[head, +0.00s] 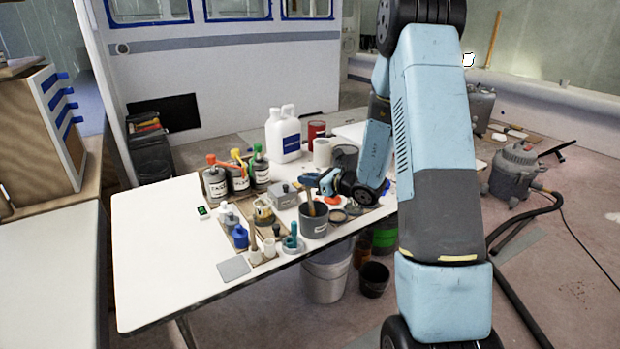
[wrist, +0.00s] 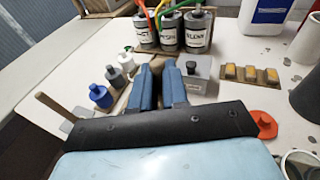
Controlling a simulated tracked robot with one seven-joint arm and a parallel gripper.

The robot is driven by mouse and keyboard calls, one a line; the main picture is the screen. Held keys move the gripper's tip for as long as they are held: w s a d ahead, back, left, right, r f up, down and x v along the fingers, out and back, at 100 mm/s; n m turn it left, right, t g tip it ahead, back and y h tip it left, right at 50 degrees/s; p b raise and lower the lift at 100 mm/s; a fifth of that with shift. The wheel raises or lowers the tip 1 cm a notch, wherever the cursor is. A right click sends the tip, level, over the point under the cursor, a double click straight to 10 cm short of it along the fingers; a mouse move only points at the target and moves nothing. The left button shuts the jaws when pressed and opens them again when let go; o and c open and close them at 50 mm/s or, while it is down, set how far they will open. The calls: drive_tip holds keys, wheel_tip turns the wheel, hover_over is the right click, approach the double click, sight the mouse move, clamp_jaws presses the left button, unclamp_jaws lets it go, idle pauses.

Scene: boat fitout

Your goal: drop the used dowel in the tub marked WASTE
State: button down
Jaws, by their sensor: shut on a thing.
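My gripper (head: 318,182) is over the table's right part, its blue fingers pointing left. It is shut on the used dowel (head: 310,203), a thin tan wooden stick that hangs down from the fingertips. The dowel's lower end reaches into the mouth of a dark grey tub (head: 314,226); whether it touches the inside is hidden. The tub has a label on its front, too small to read for sure.
Three labelled bottles with coloured tops (head: 240,175) stand behind the tub, near a lidded grey box (head: 284,196). Small bottles and upright pegs (head: 254,242) crowd the left. A white jug (head: 283,137) stands at the back. The table's left part is bare.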

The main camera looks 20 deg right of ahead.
drive_tip(key=c, duration=1.1)
unclamp_jaws()
drive_tip(key=shift+o, duration=0.2)
drive_tip(key=shift+s+d, duration=0.1)
drive_tip(key=v, duration=1.3)
drive_tip(key=shift+s+d+r, duration=0.15)
